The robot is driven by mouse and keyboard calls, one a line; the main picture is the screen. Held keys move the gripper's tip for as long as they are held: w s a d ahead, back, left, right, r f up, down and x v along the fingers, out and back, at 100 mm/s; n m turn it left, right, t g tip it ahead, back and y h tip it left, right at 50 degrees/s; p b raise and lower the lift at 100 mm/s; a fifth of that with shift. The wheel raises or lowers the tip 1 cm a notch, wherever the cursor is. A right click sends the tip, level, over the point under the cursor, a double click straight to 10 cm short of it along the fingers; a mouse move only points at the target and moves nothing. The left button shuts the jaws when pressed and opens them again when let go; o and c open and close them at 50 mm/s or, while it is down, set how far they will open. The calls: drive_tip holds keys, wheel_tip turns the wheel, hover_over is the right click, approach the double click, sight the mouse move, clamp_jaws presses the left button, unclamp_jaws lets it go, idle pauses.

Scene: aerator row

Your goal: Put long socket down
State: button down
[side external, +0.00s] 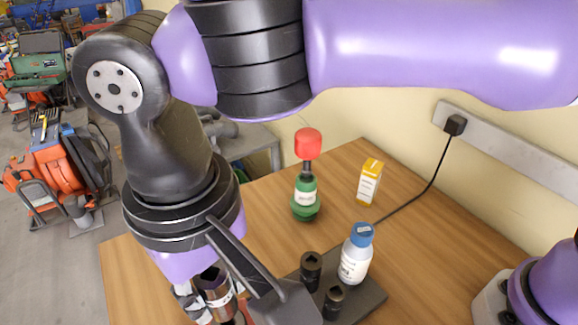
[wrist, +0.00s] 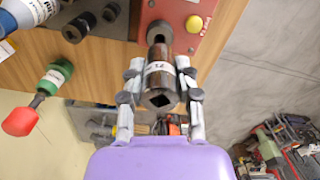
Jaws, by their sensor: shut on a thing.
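My gripper (wrist: 159,85) is shut on the long socket (wrist: 159,76), a dark metal cylinder with a white label band. The socket's near end shows a square hole in the wrist view, with one finger on each side. In the side external view the long socket (side external: 213,284) shows low in the picture, partly hidden by my gripper. Beyond it in the wrist view is a dark round part (wrist: 160,36) over a red surface (wrist: 185,45). I cannot tell whether that part is touching the socket.
Two black sockets (side external: 311,268) (side external: 333,301) and a blue-capped white bottle (side external: 355,258) stand on a dark tray (side external: 372,296). A green, red-topped bottle (side external: 305,192) and a yellow-white carton (side external: 369,182) stand behind. A yellow button (wrist: 194,24) sits on the red surface. The wooden table's (side external: 255,225) back left is clear.

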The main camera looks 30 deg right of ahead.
drive_tip(key=f, duration=0.2)
drive_tip(key=shift+w+f, duration=0.35)
drive_tip(key=shift+f, duration=0.05)
drive_tip(key=w+d+f, duration=0.1)
drive_tip(key=w+f, duration=0.1)
drive_tip(key=w, duration=0.1)
drive_tip(key=w+d+f, duration=0.1)
drive_tip(key=w+f, duration=0.1)
drive_tip(key=w, duration=0.2)
drive_tip(key=w+d+f, duration=0.1)
drive_tip(key=w+f, duration=0.1)
drive_tip(key=w, duration=0.1)
drive_tip(key=shift+w+f, duration=0.25)
drive_tip(key=shift+f, duration=0.05)
drive_tip(key=shift+w+f, duration=0.1)
drive_tip(key=shift+f, duration=1.95)
drive_tip(key=shift+f, duration=0.1)
drive_tip(key=c, duration=0.6)
unclamp_jaws()
drive_tip(key=shift+o, duration=0.2)
